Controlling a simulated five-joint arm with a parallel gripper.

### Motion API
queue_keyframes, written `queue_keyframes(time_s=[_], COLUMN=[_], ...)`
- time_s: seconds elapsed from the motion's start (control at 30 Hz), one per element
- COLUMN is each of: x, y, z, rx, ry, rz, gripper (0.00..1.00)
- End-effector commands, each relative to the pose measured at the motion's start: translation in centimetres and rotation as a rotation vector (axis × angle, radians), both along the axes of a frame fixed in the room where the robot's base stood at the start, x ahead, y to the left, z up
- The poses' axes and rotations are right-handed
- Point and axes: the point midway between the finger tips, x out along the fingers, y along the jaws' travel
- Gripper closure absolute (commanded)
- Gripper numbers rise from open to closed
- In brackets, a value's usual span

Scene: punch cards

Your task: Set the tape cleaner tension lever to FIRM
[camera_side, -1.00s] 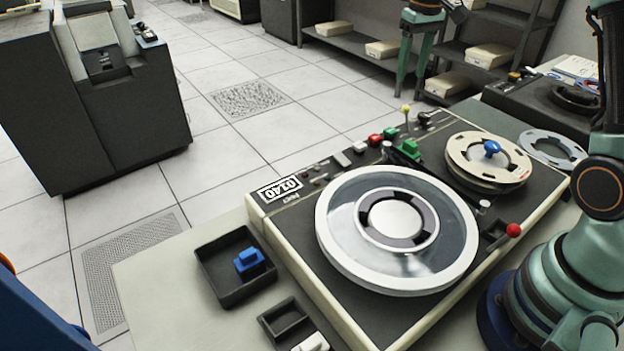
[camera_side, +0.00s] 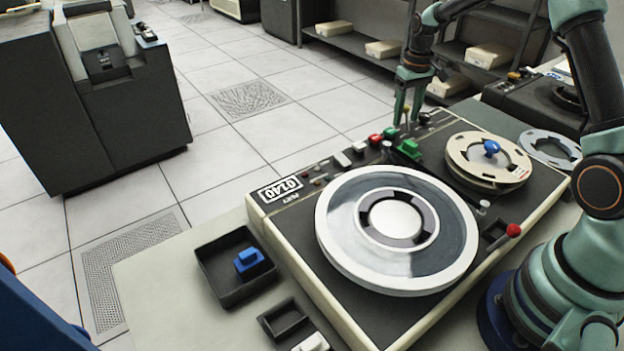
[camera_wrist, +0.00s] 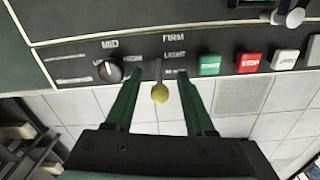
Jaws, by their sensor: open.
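The tension lever (camera_wrist: 160,93) is a thin stem with a yellow ball knob on the deck's control strip. In the wrist view it stands beside the printed words FIRM and LIGHT, with FIRM farther up the picture. The knob shows nearer the LIGHT end; its exact setting is hard to tell. My gripper (camera_wrist: 160,76) is open, with one finger on each side of the lever and visible gaps to both. In the side view my gripper (camera_side: 406,120) points down at the far edge of the deck, with the yellow knob (camera_side: 406,108) partly hidden between its fingers.
A black knob (camera_wrist: 109,69) marked MID sits left of the lever. Green (camera_wrist: 209,66), red (camera_wrist: 248,63) and white buttons (camera_wrist: 285,60) lie right of it. The tape deck (camera_side: 290,225) carries two reels. A black tray (camera_side: 225,290) holds a blue block (camera_side: 249,262).

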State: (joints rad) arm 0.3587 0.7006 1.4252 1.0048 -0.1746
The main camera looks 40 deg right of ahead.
Motion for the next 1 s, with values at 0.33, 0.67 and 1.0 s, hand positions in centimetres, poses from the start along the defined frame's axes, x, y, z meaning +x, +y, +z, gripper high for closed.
queue_keyframes(time_s=[0.33,0.67,1.0], x=[-0.03,-0.03,-0.39], y=[-0.09,-0.12,-0.19], z=[-1.19,-1.14,-0.95], rx=[0.000,0.000,-0.030], ry=[0.000,-0.001,-0.079], rz=[0.000,-0.001,-0.005], gripper=[0.45,1.00,1.00])
